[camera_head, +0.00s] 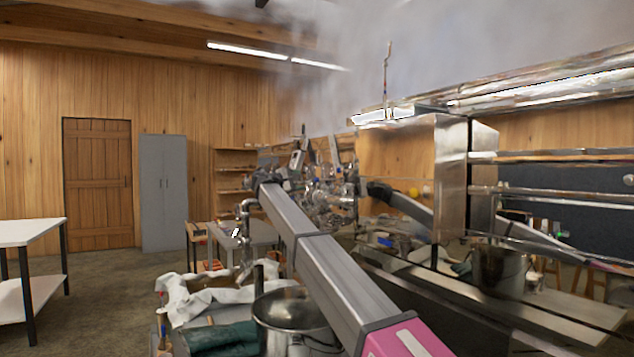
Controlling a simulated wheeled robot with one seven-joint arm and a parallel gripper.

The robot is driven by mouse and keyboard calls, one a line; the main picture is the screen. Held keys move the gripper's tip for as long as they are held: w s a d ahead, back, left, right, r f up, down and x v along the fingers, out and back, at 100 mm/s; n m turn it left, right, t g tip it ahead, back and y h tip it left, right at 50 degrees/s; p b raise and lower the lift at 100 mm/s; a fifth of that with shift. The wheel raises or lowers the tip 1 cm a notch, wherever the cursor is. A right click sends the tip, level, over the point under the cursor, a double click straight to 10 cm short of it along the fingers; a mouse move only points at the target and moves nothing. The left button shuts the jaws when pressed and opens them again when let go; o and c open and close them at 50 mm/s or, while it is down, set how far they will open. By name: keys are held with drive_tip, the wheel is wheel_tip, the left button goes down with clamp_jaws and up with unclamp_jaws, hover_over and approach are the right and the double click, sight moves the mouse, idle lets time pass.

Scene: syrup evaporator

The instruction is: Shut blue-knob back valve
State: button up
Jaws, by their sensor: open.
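A small bluish spot (317,182) among the fittings may be the blue knob of the back valve. It is too small to show whether the valve is open or shut. I cannot tell whether my gripper touches it.
The steel evaporator (450,180) fills the right side and mirrors my arm; steam hangs above it. A steel pot (290,310), white cloth (195,300) and dark green gloves (222,338) lie below my arm.

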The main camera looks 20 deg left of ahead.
sight(315, 180)
drive_tip(key=w+d+n, duration=0.1)
drive_tip(key=w+n, duration=0.2)
drive_tip(key=n, duration=0.2)
drive_tip(key=w+d+n, duration=0.2)
drive_tip(key=w+n, duration=0.1)
drive_tip(key=n, duration=0.2)
drive_tip(key=w+d+n, duration=0.2)
drive_tip(key=w+n, duration=0.1)
drive_tip(key=n, duration=0.2)
drive_tip(key=shift+w+h, duration=0.25)
drive_tip(key=shift+h, duration=0.05)
drive_tip(key=shift+c, duration=0.3)
